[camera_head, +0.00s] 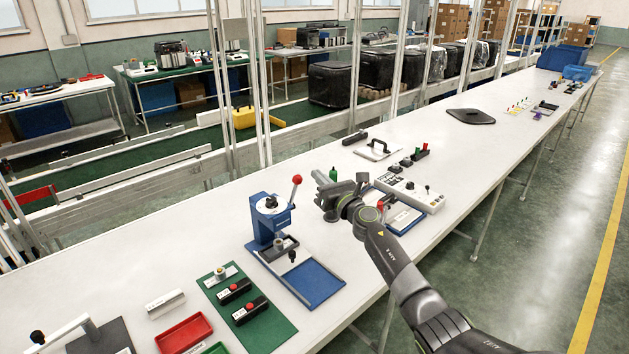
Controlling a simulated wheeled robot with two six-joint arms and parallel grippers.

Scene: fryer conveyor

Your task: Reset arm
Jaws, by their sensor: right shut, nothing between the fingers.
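My right arm comes in from the lower right. My right gripper (320,180) is held over the white workbench (240,225), right of the blue press and left of the white control box. Its fingers are small and dark in the picture and hold nothing. It hides part of the bench and of the small things behind it. My left gripper is not in view.
A blue press (268,218) with a red-knobbed lever stands left of my gripper. A white control box (412,190) stands right of it. A green board (262,325) with switches and a red tray (184,335) lie nearer. A black plate (471,116) lies farther along.

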